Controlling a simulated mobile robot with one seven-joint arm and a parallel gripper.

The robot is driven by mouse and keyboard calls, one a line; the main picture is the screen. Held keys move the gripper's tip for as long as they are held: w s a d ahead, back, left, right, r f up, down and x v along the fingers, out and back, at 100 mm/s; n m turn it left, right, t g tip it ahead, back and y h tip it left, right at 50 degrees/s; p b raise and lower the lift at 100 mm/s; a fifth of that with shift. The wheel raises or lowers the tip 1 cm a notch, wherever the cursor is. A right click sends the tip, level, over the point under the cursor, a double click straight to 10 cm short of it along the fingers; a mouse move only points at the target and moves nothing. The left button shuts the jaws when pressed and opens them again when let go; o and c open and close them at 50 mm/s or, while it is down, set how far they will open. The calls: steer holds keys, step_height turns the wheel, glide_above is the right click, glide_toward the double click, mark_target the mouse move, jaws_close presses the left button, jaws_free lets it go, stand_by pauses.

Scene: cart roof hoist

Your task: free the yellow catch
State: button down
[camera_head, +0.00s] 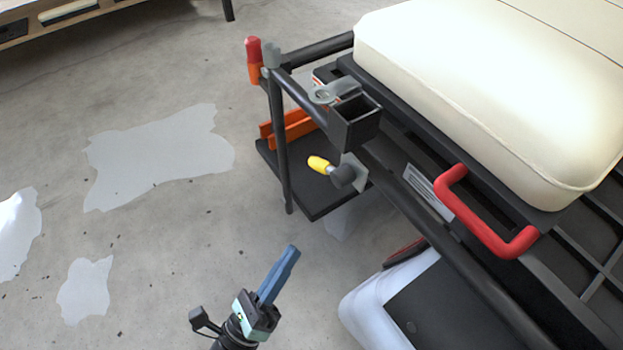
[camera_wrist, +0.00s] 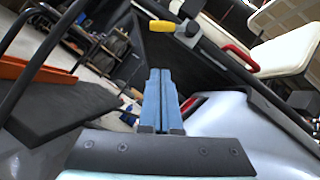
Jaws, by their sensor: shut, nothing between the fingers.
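The yellow catch (camera_head: 318,164) is a short yellow handle on a dark round knob (camera_head: 342,176), mounted on a grey plate below the cart's frame rail. In the wrist view the yellow catch (camera_wrist: 162,26) lies roughly level near the top, with its knob to its right. My gripper (camera_head: 288,254) is shut and empty, its blue fingers together. In the head view it is below and left of the catch, clearly apart from it. In the wrist view my gripper (camera_wrist: 158,75) points toward the area just below the catch.
A red handle (camera_head: 485,225) and cream seat (camera_head: 480,90) are at right. The floor at left is open.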

mark_target(313, 167)
steer(key=a+r+x, duration=0.2)
steer(key=x, duration=0.9)
steer(key=shift+w+d+r, duration=0.2)
steer(key=shift+w+r, duration=0.05)
steer(key=shift+w, duration=0.05)
steer(key=shift+f+b, duration=0.1)
steer(key=shift+b, duration=0.5)
steer(key=shift+w+a+r+m+g+h+b, duration=0.3)
steer(key=shift+m+g+h+b, duration=0.4)
steer(key=shift+m+b, duration=0.75)
steer(key=shift+w+a+r+m+g+h+b, duration=0.15)
steer(key=shift+w+r+m+g+h+b, duration=0.2)
steer(key=shift+m+h+b, duration=1)
steer(key=shift+w+a+r+m+g+h+b, duration=0.3)
steer(key=shift+m+g+h+b, duration=0.2)
steer(key=shift+m+b, duration=1)
steer(key=shift+n+y+b, duration=0.25)
steer(key=shift+n+b, duration=0.05)
steer(key=shift+n, duration=0.1)
